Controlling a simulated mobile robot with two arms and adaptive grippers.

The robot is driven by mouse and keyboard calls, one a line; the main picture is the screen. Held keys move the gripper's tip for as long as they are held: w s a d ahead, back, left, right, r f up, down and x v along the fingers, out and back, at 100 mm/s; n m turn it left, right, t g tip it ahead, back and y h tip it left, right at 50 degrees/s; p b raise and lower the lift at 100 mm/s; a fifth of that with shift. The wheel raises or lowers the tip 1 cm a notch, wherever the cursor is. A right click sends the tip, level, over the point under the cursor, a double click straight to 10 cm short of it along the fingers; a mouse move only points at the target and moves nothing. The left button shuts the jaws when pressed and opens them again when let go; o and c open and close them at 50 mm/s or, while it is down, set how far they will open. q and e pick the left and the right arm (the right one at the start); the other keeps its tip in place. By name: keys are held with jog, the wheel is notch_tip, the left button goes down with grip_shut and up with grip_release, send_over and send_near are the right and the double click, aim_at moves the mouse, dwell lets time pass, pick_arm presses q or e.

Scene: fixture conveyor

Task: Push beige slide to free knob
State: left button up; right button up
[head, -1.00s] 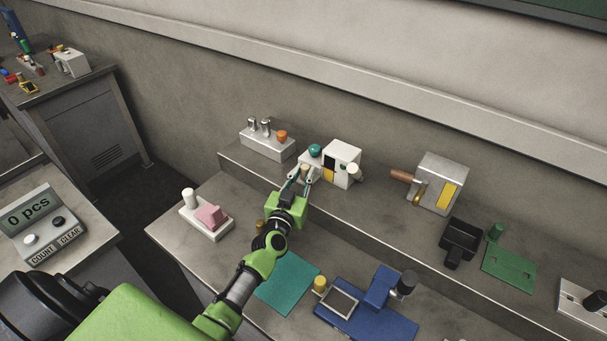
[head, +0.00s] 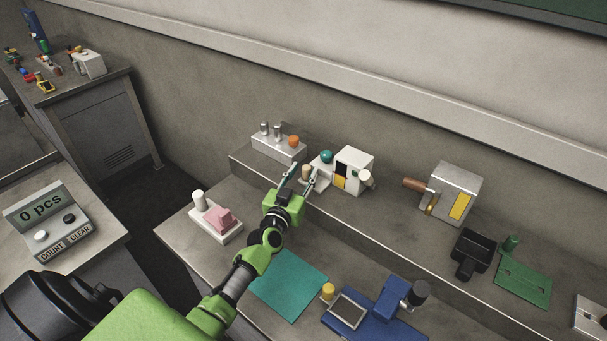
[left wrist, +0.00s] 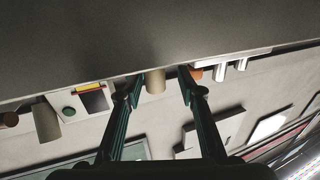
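A white box fixture (head: 353,170) stands on the raised ledge, with a teal ball knob (head: 327,157) at its left. A small beige cylinder (head: 306,172), which looks like the slide's handle, is below and left of the knob. It also shows in the left wrist view (left wrist: 155,81). My left gripper (head: 302,175) is open, its fingers reaching up to the ledge on either side of the beige cylinder. In the left wrist view the fingertips (left wrist: 161,81) are apart with the cylinder between them; contact cannot be told. My right gripper is out of view.
A grey block with pegs and an orange knob (head: 293,141) stands left of the fixture. A metal box with a brown handle (head: 417,184) stands to its right. A white tray with a pink block (head: 220,217), a teal mat (head: 290,285) and a blue fixture (head: 385,310) are on the lower bench.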

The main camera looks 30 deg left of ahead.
pick_arm(q)
jog(key=shift+d, duration=0.1)
jog(key=shift+s+d+f, duration=0.1)
jog(key=shift+s, duration=0.15)
jog(key=s+d, duration=0.1)
jog(key=s, duration=1)
jog(key=shift+s+d, duration=0.15)
jog(key=shift+d, duration=0.2)
